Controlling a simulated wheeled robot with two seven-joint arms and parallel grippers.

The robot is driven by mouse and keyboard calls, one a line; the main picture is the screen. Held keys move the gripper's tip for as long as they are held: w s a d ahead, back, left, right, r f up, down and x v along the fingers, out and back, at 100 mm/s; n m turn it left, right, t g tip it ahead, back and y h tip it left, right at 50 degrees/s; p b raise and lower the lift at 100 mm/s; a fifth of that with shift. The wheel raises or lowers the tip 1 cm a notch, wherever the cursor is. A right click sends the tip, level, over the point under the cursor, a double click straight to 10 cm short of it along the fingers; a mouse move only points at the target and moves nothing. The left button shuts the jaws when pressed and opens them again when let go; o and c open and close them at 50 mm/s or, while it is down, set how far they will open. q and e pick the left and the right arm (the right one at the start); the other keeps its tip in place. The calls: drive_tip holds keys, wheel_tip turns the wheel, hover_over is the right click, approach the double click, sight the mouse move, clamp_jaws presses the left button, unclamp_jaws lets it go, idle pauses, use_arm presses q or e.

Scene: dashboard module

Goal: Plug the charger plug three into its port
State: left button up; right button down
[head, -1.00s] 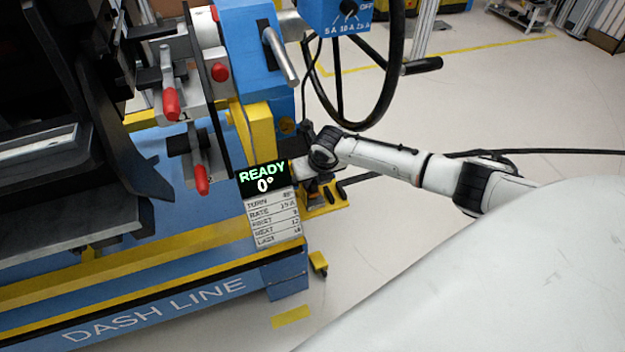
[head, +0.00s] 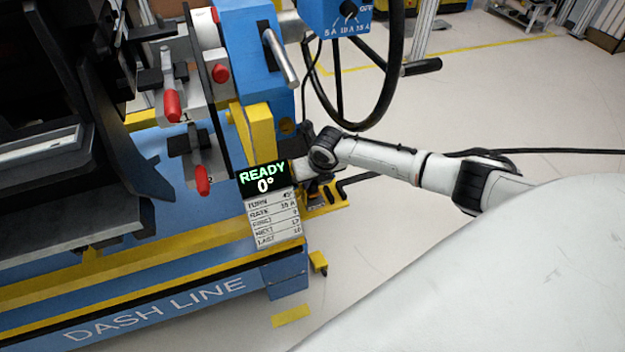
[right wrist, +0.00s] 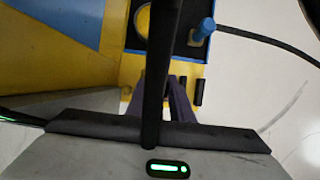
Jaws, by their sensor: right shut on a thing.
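My right gripper (right wrist: 158,102) is low beside the blue machine frame, below the blue charger box (head: 337,14). In the head view its fingertips are hidden behind the READY display. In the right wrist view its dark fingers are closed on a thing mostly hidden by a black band. The band looks like the black cable (right wrist: 156,60) that hangs from the charger box in the head view, so the held thing appears to be the charger plug. My left gripper is not in view.
A steering wheel (head: 345,110) stands above my right forearm. The floor to the right is open.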

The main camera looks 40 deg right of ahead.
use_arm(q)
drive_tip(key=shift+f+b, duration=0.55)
use_arm(e)
drive_tip(key=shift+f, duration=0.75)
drive_tip(key=c, duration=1.5)
unclamp_jaws()
drive_tip(key=shift+r, duration=0.1)
drive_tip(key=shift+a, duration=0.2)
drive_tip(key=shift+r, duration=0.3)
use_arm(q)
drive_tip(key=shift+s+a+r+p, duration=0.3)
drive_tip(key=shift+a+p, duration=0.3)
drive_tip(key=shift+p, duration=0.6)
use_arm(e)
drive_tip(key=v, duration=0.9)
drive_tip(key=shift+s+r, duration=0.25)
drive_tip(key=shift+s, duration=0.05)
